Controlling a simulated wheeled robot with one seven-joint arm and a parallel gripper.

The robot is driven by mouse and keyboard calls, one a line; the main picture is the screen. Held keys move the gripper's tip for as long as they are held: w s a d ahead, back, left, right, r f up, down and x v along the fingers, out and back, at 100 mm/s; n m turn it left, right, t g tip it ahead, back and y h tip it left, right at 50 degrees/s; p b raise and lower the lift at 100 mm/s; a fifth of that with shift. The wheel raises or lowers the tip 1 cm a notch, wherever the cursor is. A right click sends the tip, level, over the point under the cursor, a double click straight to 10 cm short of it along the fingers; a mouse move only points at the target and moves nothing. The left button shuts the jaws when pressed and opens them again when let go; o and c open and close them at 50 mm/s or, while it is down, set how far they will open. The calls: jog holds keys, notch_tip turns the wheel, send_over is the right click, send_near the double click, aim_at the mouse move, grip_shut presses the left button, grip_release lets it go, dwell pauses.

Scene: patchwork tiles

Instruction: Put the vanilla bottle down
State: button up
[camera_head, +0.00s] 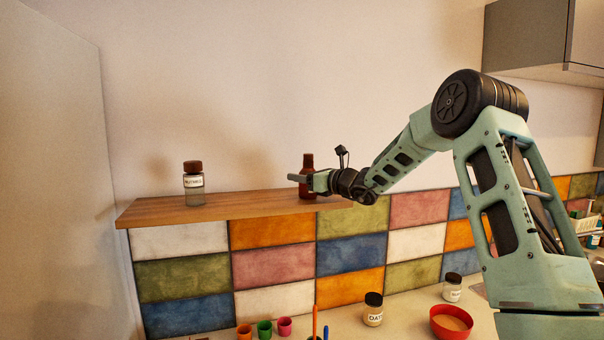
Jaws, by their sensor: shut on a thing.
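The vanilla bottle appears to be the dark red-brown bottle (308,162) at the right part of the wooden shelf (250,204). Its label does not show. My gripper (299,178) reaches in from the right and is shut on the bottle around its body. The bottle is upright, with its neck above the fingers and its lower part below them. Its base is at the level of the shelf top; I cannot tell whether it touches the wood.
A labelled jar with a brown lid (194,182) stands on the shelf's left part. Shelf between jar and bottle is clear. On the counter below are an oats jar (373,312), another jar (452,290), a red bowl (451,323) and small coloured cups (265,328).

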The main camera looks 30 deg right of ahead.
jog(key=shift+f, duration=0.2)
jog(key=o, duration=1.1)
jog(key=shift+r, duration=0.15)
jog(key=shift+b+v, duration=3.1)
jog(key=shift+v, duration=2.9)
jog(key=shift+a, duration=0.1)
